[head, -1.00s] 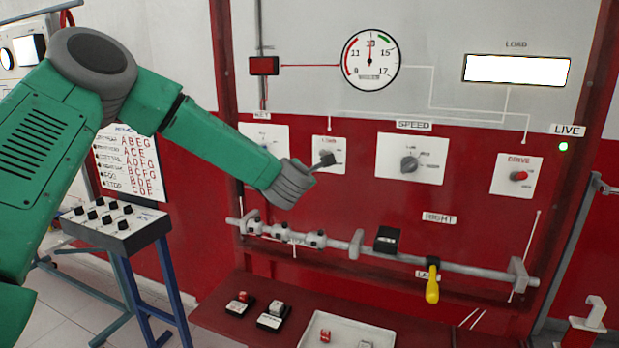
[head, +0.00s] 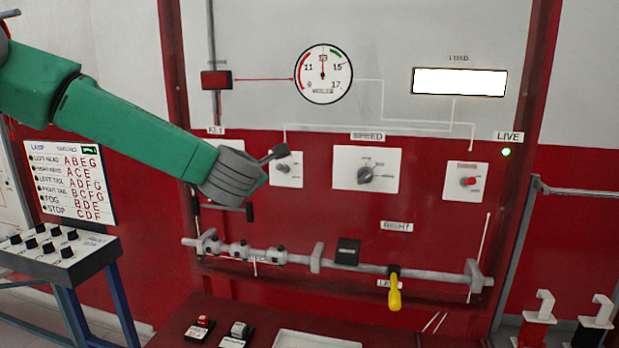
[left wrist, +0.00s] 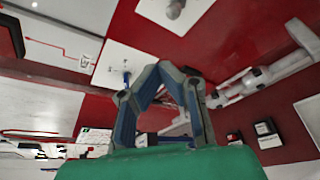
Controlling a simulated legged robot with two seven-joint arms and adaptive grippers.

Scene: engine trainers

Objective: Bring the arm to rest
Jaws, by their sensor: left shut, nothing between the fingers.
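My left arm (head: 135,125) comes in from the left in the head view, its grey wrist (head: 232,178) in front of the left part of the red and white panel. In the left wrist view my left gripper (left wrist: 163,70) has its fingertips together, with nothing between them. It appears apart from the panel. In the head view the wrist hides much of the gripper and of the panel's key area. My right gripper is not in view.
The panel carries a gauge (head: 323,74), a speed knob (head: 366,176), a red-knobbed switch (head: 468,182) and a horizontal bar (head: 430,273) with a yellow handle (head: 394,290). A switch box (head: 60,255) stands at left. A red shelf (head: 180,325) holds small blocks below.

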